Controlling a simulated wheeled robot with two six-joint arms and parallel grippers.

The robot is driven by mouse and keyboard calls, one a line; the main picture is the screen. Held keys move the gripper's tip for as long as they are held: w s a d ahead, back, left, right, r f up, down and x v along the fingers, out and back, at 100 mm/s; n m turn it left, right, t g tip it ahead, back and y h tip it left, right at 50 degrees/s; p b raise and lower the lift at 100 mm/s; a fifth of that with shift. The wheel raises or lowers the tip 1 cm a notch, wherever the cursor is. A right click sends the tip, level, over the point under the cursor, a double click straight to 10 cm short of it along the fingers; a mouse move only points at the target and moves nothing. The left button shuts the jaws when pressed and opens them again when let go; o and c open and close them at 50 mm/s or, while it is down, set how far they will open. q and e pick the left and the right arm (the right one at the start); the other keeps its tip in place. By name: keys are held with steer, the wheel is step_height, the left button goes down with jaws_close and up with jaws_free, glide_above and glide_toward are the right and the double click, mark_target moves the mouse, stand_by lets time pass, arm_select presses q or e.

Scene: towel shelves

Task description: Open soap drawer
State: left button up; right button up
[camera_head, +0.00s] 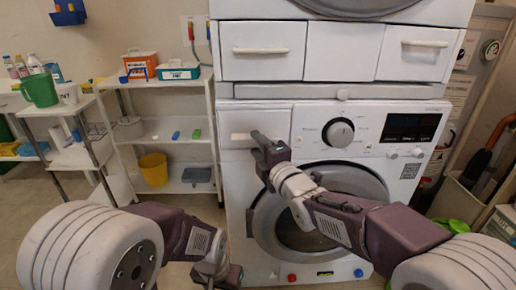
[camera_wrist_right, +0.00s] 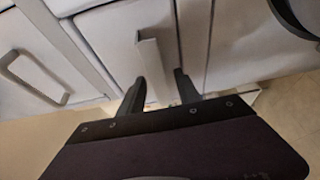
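The soap drawer (camera_head: 262,115) is the white panel at the upper left of the washing machine's front (camera_head: 310,122) and looks closed. My right gripper (camera_head: 256,140) is in front of it and covers its lower part. In the right wrist view, the right gripper (camera_wrist_right: 160,92) is open, with one dark finger on each side of the drawer's pale handle (camera_wrist_right: 152,62). The handle's near end lies between the fingertips; I cannot tell whether they touch it. My left gripper (camera_head: 218,278) is low at the bottom edge, away from the machine's drawer, and its fingers are unclear.
Two white drawers with bar handles (camera_head: 262,50) are above the machine. A white shelf rack (camera_head: 165,130) with boxes and a yellow bucket (camera_head: 153,169) stands at the left.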

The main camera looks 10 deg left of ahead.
jaws_close()
steer(key=shift+f, duration=0.3)
stand_by(1.1)
